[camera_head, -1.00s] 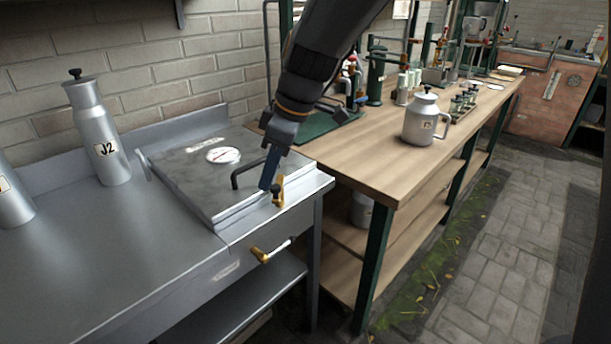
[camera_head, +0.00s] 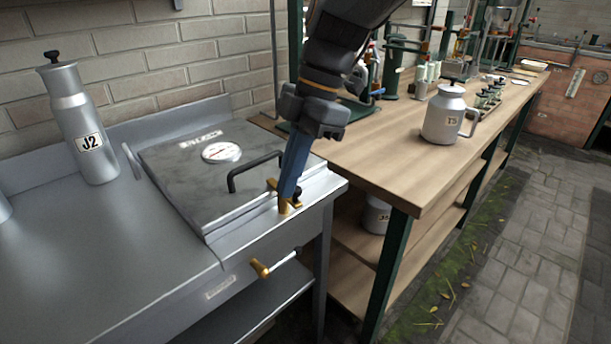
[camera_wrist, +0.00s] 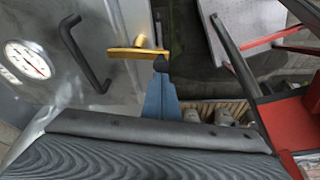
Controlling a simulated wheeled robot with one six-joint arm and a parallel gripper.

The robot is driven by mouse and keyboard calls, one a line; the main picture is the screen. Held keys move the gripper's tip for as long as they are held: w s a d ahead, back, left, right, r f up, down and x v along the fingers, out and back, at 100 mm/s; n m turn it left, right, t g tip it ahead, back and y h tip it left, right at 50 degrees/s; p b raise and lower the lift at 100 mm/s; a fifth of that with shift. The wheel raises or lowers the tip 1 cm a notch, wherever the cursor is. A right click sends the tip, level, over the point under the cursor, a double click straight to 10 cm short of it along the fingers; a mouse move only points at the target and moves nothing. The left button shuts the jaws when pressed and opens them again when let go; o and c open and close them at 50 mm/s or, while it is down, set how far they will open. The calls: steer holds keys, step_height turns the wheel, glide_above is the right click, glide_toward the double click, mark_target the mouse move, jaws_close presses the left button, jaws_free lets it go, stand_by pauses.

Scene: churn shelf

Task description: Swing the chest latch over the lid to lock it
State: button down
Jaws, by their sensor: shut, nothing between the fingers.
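The chest lid (camera_head: 190,155) lies closed in the steel counter, with a round dial and a black bar handle (camera_head: 255,170). The brass latch (camera_head: 272,184) is at the lid's front right corner, partly hidden behind my blue fingers. In the wrist view the brass bar of the latch (camera_wrist: 125,52) lies crosswise, its left end appearing to reach over the lid's edge. My gripper (camera_head: 289,197) is shut and empty, pointing down at the latch. In the wrist view its dark fingertip (camera_wrist: 160,64) is right beside the bar; whether they touch I cannot tell.
A brass-ended drain valve (camera_head: 262,268) sticks out of the counter front. A metal bottle marked J2 (camera_head: 82,125) stands left of the lid. The wooden bench (camera_head: 390,165) at right carries a metal jug (camera_head: 442,118). The counter left of the lid is mostly clear.

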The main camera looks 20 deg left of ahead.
steer(key=shift+w+d, duration=0.1)
steer(key=shift+w, duration=0.05)
stand_by(0.5)
step_height(320, 180, up, 10)
steer(key=shift+s, duration=0.2)
stand_by(0.5)
stand_by(0.4)
